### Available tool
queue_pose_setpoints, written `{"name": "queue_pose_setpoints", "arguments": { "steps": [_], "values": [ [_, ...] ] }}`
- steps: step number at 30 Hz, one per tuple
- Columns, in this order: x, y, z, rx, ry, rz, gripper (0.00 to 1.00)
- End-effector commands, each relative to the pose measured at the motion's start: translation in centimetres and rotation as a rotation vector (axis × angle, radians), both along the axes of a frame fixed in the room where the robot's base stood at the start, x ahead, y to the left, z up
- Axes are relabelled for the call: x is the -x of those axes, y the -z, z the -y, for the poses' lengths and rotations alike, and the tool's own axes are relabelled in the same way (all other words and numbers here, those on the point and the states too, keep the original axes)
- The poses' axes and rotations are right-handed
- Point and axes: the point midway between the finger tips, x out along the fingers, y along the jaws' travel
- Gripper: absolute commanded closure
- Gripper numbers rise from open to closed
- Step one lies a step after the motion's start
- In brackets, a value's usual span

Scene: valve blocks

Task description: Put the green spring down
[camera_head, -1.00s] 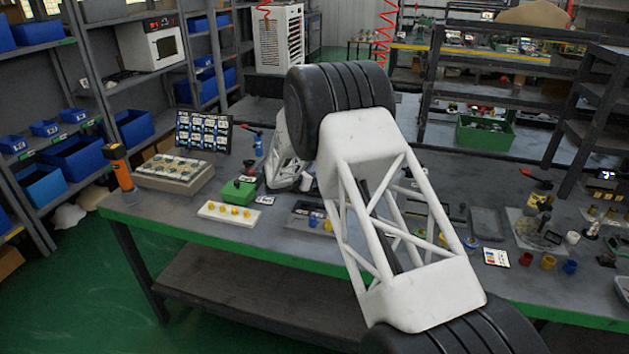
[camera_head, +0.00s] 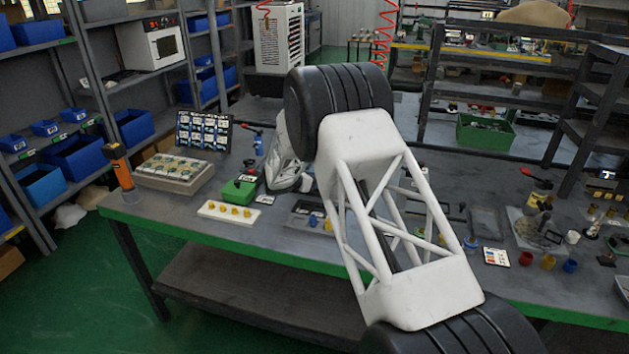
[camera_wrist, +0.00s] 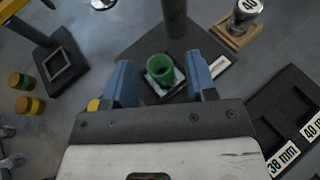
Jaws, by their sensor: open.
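The green spring (camera_wrist: 162,70) shows in the wrist view as a short, hollow green cylinder. It stands on a small light-edged square on a dark base plate, in front of a dark post (camera_wrist: 174,15). My gripper (camera_wrist: 161,78) is open, with one blue finger to the left of the spring and the other to its right. Gaps show between the spring and both fingers. The lower part of the spring is hard to make out. In the head view my own arm hides the gripper and I cannot pick out the spring.
In the wrist view a silver cylinder (camera_wrist: 245,12) stands on a wooden block at the upper right. A dark tray (camera_wrist: 268,112) with size labels lies at the right.

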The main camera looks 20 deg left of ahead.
Motion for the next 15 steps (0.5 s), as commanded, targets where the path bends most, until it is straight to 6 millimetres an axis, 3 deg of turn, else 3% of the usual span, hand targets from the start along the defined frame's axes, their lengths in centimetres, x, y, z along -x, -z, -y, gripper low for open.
{"name": "queue_pose_setpoints", "arguments": {
  "steps": [7, 15],
  "values": [
    [0.6, -0.6, -0.4, 0.0, -0.001, 0.0, 0.48],
    [3.1, -1.9, -2.1, -0.001, -0.002, 0.0, 0.48]
  ]
}}
